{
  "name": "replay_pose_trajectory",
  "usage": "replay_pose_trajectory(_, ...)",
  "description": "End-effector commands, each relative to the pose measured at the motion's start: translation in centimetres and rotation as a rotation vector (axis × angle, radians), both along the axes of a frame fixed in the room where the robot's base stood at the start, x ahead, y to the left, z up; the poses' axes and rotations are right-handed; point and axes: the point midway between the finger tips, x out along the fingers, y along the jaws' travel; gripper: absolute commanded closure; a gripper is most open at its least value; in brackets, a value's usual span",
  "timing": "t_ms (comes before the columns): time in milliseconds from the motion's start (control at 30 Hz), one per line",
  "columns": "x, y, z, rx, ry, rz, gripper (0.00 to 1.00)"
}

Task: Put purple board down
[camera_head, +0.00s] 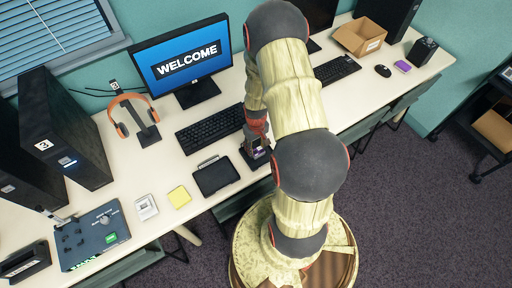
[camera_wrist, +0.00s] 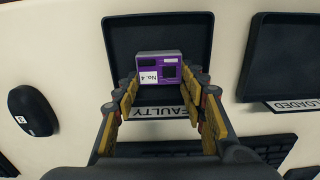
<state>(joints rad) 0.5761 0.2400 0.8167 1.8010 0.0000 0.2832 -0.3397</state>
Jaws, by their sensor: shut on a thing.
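The purple board (camera_wrist: 158,68), labelled "No.4", is between the fingertips of my gripper (camera_wrist: 160,88) in the wrist view. My gripper is shut on it. The board is over the dark tray labelled "FAULTY" (camera_wrist: 122,40); I cannot tell whether it touches the tray floor. In the head view my gripper (camera_head: 256,150) is low over the desk, beside the black keyboard, and my arm hides much of that spot.
An empty dark tray labelled "LOADED" (camera_wrist: 285,60) lies beside it; the head view shows it too (camera_head: 216,177). A black mouse (camera_wrist: 32,110) is on the other side. A keyboard (camera_head: 210,128) lies behind. Another small purple item (camera_head: 402,66) lies far right.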

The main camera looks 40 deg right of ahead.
Motion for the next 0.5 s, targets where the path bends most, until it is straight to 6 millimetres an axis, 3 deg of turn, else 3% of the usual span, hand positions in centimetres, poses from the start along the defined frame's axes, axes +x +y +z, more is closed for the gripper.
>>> replay_pose_trajectory(33,-0.02,0.01,-0.28,0.0,0.001,0.0,0.86)
replay_pose_trajectory(67,-0.03,0.02,-0.3,0.0,0.001,0.0,0.58)
replay_pose_trajectory(367,-0.02,0.03,-0.2,0.0,0.001,0.0,0.41)
replay_pose_trajectory(500,-0.02,0.03,-0.2,0.0,0.001,0.0,0.4)
